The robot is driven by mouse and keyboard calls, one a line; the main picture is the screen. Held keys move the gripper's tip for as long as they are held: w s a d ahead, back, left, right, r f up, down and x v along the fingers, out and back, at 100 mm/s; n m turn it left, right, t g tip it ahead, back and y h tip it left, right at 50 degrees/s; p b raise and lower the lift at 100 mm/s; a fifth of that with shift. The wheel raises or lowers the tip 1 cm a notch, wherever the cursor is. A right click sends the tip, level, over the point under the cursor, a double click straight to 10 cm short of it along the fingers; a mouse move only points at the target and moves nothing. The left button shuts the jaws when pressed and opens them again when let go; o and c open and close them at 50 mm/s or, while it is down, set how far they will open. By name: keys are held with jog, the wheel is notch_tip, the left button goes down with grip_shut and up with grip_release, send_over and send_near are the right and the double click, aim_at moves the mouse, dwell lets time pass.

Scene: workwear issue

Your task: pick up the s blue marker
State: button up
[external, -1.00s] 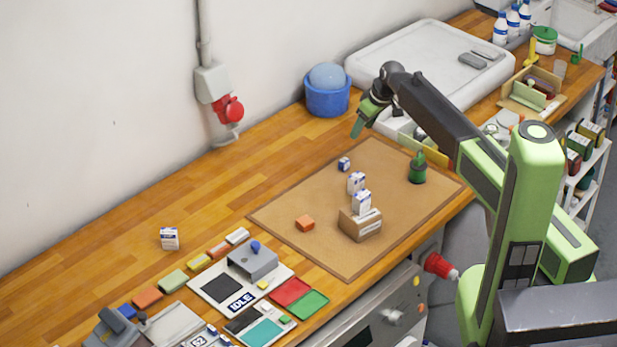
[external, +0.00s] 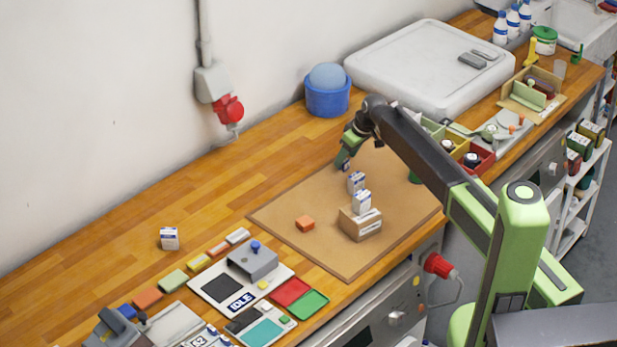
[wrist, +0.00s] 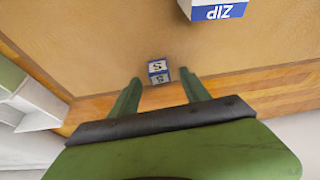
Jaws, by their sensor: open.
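The s blue marker is a small white-and-blue block (wrist: 158,70) with an S on its face. In the wrist view it sits on the brown mat near the mat's edge, between and just beyond my two fingertips. My gripper (wrist: 160,78) is open around that line, with nothing held. In the external view my gripper (external: 344,164) points down at the back part of the mat (external: 290,218) and mostly hides the marker. I cannot tell if a finger touches it.
A white-and-blue box (external: 356,182) stands close by on the mat. Another (external: 362,201) sits on a brown carton (external: 360,225). Wood counter behind the mat is clear.

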jog(key=b+x, duration=0.1)
jog(key=x, duration=0.2)
jog(key=shift+d+r, duration=0.1)
jog(key=shift+r, duration=0.1)
grip_shut()
jog(key=shift+r, duration=0.1)
notch_tip(320, 180, up, 5)
jog(key=p, duration=0.5)
jog(key=s+d+r+p, duration=0.1)
jog(key=d+r+p, duration=0.4)
jog(key=d, duration=0.6)
jog(key=shift+d+r+p, duration=0.3)
jog(key=shift+r+p, duration=0.1)
jog(key=shift+p, duration=0.05)
